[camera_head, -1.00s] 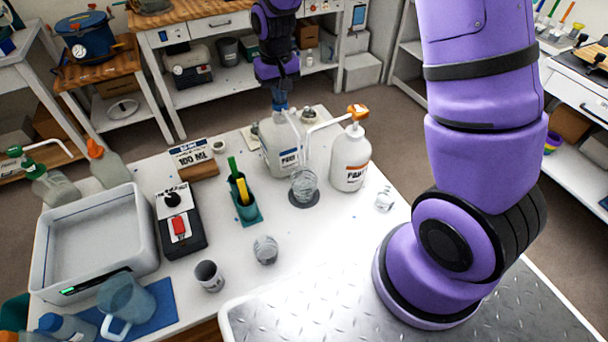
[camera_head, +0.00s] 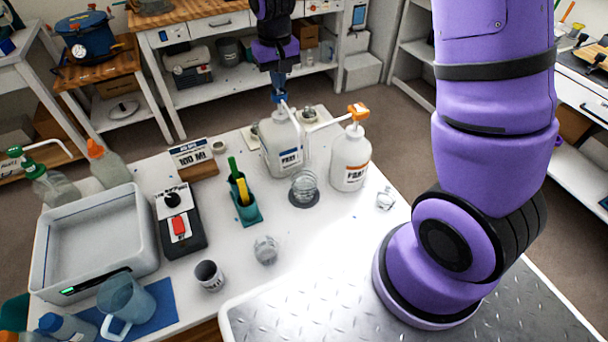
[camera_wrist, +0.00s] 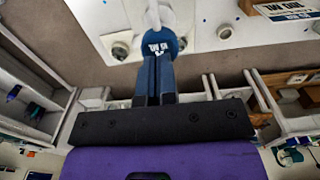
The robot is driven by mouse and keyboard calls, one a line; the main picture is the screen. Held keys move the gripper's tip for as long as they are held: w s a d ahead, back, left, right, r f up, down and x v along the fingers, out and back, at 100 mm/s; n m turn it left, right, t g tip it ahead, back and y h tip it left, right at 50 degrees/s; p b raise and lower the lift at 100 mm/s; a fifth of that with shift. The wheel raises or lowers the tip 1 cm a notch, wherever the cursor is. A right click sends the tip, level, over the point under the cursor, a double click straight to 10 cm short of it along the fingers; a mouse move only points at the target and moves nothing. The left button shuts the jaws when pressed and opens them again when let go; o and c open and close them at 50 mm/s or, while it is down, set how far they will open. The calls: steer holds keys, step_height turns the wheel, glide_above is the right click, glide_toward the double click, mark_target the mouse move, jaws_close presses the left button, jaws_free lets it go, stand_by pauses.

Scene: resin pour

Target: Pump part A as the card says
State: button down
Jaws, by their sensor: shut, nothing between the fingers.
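My gripper (camera_head: 279,86) is shut and empty right above the pump head, fingers pointing down. The wrist view shows the fingertips (camera_wrist: 154,62) at the blue pump head (camera_wrist: 160,45); I cannot tell whether they touch. A clear cup (camera_head: 304,183) stands on a dark round pad below the spouts; its fill is unclear. The card (camera_head: 189,154) reads "100 ML".
A white bottle with an orange pump (camera_head: 351,160) stands just right of the blue one. A green holder with sticks (camera_head: 245,207), a black device with a red switch (camera_head: 180,222), loose cups (camera_head: 266,250) and a grey tub (camera_head: 48,262) fill the left side.

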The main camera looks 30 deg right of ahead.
mark_target(279, 94)
steer(key=shift+f, duration=0.15)
steer(key=shift+f, duration=2.15)
steer(key=shift+r, duration=2.3)
steer(key=shift+f, duration=1.35)
steer(key=shift+r, duration=1.35)
